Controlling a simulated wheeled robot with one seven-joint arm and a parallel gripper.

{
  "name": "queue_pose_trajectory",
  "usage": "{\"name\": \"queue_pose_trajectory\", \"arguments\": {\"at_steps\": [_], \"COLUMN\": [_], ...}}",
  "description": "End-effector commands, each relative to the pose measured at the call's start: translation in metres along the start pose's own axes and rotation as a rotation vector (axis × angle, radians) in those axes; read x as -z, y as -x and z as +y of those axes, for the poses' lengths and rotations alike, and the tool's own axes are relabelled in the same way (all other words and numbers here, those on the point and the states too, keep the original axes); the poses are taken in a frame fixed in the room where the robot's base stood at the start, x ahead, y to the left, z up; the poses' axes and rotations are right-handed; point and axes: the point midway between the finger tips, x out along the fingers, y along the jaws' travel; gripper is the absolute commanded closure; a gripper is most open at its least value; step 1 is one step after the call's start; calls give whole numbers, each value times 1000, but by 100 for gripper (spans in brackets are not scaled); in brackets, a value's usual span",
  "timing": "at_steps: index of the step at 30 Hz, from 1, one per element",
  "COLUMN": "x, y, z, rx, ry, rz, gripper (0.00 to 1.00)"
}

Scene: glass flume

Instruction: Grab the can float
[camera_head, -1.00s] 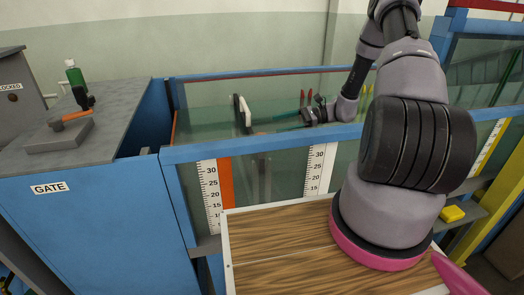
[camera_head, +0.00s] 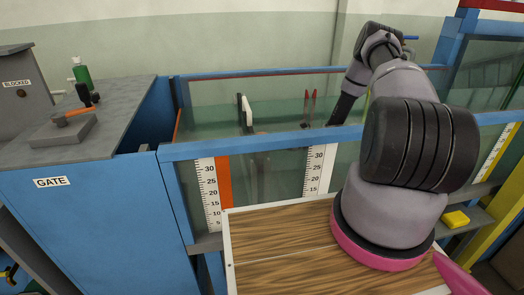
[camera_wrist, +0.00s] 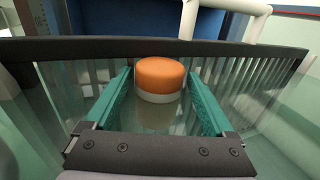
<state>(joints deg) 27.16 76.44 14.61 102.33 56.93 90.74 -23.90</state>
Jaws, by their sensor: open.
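The can float, orange on top and white below, stands upright in the water and shows in the wrist view (camera_wrist: 160,76). It is in front of a dark-topped rack with upright bars. My gripper (camera_wrist: 159,72) is open, with one teal finger on each side of the float in the picture. A narrow gap shows between the float and each finger. How far the fingertips reach along its sides is hard to tell. In the head view my forearm goes down behind the blue rail, and the gripper and float are not clearly visible there.
The rack's dark top bar (camera_wrist: 90,48) runs just behind the float. A white pipe (camera_wrist: 188,20) rises beyond it. The flume's blue front rail (camera_head: 260,143) and glass lie beside my arm. Two red upright pieces (camera_head: 308,103) stand near my forearm.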

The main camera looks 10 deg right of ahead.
Motion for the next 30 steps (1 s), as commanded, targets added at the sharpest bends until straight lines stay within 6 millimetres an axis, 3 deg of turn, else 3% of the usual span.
{"name": "queue_pose_trajectory", "arguments": {"at_steps": [8,11,15,25,30], "x": [0,0,0,-1,-11], "y": [-4,-4,-4,-4,-1], "z": [0,0,0,0,-4], "rx": [-1,-1,-1,-1,0], "ry": [0,1,1,1,1], "rz": [1,1,1,0,0], "gripper": [11,46,99,100,100]}}
